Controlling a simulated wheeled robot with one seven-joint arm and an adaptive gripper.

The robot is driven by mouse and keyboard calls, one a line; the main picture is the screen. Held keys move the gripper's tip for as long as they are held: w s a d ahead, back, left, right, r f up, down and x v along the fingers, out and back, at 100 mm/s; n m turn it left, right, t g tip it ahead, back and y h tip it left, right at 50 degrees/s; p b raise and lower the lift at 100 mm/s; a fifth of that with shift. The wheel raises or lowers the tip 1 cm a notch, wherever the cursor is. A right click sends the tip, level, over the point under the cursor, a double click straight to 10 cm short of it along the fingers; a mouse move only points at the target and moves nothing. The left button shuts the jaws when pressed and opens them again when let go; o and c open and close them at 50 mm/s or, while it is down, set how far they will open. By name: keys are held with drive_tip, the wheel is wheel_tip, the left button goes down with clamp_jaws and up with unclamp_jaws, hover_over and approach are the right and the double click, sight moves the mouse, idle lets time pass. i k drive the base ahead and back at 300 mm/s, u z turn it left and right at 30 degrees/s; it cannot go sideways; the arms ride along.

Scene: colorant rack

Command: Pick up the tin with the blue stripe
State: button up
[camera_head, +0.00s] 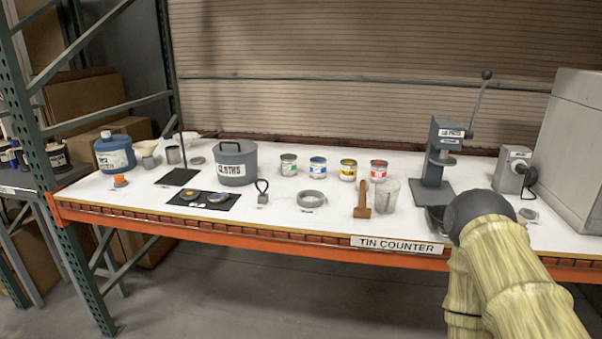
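The tin with the blue stripe (318,168) stands upright on the white counter (290,215), second from the left in a row of small tins. A green-striped tin (289,165) is to its left. A yellow-striped tin (348,171) and a red-striped tin (379,171) are to its right. The tins stand apart with narrow gaps. My arm, in a yellowish sleeve with a dark joint, reaches in at the lower right, well right of the tins.
A grey lever press (436,160) stands to the right. A lidded grey pot (236,165) stands left. An orange beam (250,240) edges the counter.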

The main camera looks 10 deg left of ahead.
sight(317, 164)
drive_tip(key=u, duration=0.45)
drive_tip(key=k, duration=0.55)
drive_tip(key=u, duration=1.1)
drive_tip(key=i, duration=1.45)
drive_tip(key=z, duration=0.3)
